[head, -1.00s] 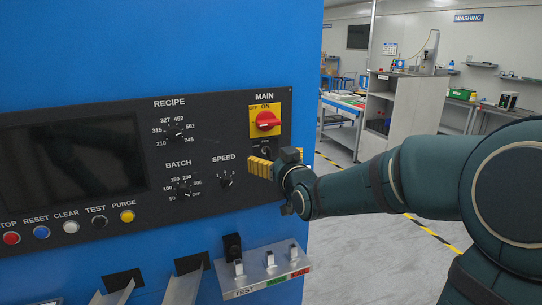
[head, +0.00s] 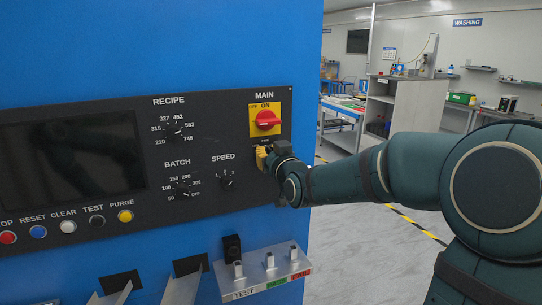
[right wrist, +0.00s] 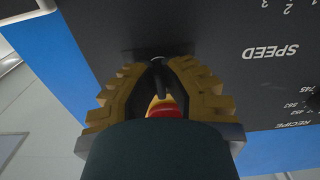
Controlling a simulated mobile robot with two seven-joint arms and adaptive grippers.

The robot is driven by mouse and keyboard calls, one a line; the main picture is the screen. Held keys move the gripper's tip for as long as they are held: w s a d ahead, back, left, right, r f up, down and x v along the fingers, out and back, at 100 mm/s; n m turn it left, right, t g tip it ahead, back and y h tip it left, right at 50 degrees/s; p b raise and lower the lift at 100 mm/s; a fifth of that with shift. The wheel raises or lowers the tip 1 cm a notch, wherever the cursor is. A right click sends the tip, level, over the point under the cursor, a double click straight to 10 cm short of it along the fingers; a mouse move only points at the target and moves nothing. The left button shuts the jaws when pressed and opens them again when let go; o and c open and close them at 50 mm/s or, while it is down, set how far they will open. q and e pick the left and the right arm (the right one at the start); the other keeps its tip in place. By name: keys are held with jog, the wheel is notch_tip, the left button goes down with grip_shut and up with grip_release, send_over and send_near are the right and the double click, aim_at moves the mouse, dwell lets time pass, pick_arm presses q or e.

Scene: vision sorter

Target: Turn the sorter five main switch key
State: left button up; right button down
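The main switch key is at the key switch under the red main switch knob (head: 266,120), which sits on a yellow plate on the black panel. In the head view my right gripper (head: 262,157) covers the key switch, its yellow fingers against the panel just below the knob. In the right wrist view the picture is upside down. The yellow fingers of my right gripper (right wrist: 157,72) stand on both sides of a narrow dark piece, seemingly the key (right wrist: 159,76). I cannot tell whether they grip it. The red knob (right wrist: 165,109) shows between the fingers. My left gripper is not in view.
The panel (head: 225,135) also carries recipe (head: 175,129), batch (head: 182,188) and speed (head: 226,179) dials, a dark screen (head: 72,158) and several push buttons. Below, a metal shelf (head: 265,284) with small switches juts out.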

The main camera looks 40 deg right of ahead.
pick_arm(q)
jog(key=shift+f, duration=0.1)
pick_arm(e)
jog(key=shift+n+b, duration=0.7)
jog(key=shift+b, duration=0.05)
jog(key=shift+n+b, duration=1.45)
jog(key=shift+n, duration=0.05)
jog(key=shift+n+b, duration=1.65)
jog(key=shift+n, duration=0.45)
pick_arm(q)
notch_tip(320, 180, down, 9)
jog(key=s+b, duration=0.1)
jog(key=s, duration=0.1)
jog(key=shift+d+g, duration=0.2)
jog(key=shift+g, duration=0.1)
pick_arm(e)
jog(key=shift+n, duration=0.9)
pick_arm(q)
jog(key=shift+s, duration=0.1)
pick_arm(e)
jog(key=shift+c, duration=0.7)
grip_release()
